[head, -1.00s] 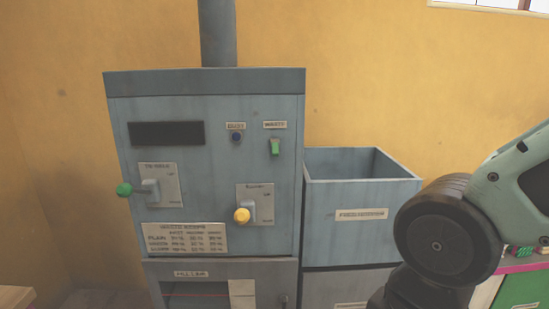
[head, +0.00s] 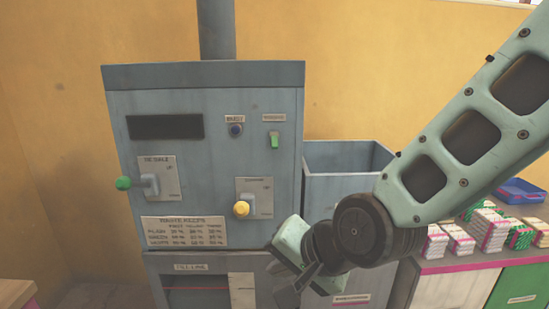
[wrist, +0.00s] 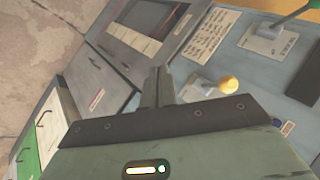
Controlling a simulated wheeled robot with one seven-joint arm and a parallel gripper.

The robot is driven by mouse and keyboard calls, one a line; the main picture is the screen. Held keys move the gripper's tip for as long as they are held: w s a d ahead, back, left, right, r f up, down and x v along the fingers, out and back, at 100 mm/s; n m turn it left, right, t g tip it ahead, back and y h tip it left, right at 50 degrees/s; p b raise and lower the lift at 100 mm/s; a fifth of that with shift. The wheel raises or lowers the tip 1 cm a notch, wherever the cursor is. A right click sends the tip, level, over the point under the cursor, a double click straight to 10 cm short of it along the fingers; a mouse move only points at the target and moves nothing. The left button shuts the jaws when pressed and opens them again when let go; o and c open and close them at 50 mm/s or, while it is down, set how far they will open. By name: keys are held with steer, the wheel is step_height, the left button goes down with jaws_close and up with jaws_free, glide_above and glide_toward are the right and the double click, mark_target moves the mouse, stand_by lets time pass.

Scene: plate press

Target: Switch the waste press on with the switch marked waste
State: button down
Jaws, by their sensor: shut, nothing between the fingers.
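The waste switch is a small green rocker (head: 274,141) under a label plate (head: 273,117) at the upper right of the grey machine's front panel (head: 215,170). The label's lettering is blurred now. My gripper (head: 285,290) is low in front of the machine's right side, below the yellow-knobbed lever and well below the switch, touching neither. In the wrist view the fingers (wrist: 158,82) are shut together and empty, with the panel beyond them. The switch cannot be made out in the wrist view.
A dark blue round button (head: 235,130) sits left of the switch. A yellow-knobbed lever (head: 242,208) and a green-knobbed lever (head: 123,183) stick out of the panel. An open grey bin (head: 340,185) stands right; a counter with stacked packs (head: 490,228) lies beyond my arm.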

steer(key=w+a+r+m+t, duration=0.1)
steer(key=w+r+m+t, duration=0.2)
steer(key=w+m+t, duration=0.55)
steer(key=m+t+h, duration=0.5)
steer(key=m+h, duration=0.1)
steer(key=m, duration=1.6)
glide_toward(275, 142)
step_height(275, 142, down, 3)
steer(key=s, duration=0.2)
steer(key=shift+r, duration=0.2)
steer(key=shift+w, duration=0.1)
steer(key=shift+w+r+p, duration=0.15)
steer(key=shift+w+p, duration=0.45)
steer(key=shift+w, duration=1.05)
steer(key=shift+w+r+p, duration=0.2)
steer(key=shift+w+p, duration=0.4)
steer(key=shift+w, duration=1.05)
steer(key=shift+w+r+p, duration=0.15)
steer(key=shift+w+p, duration=0.45)
steer(key=shift+w, duration=1.05)
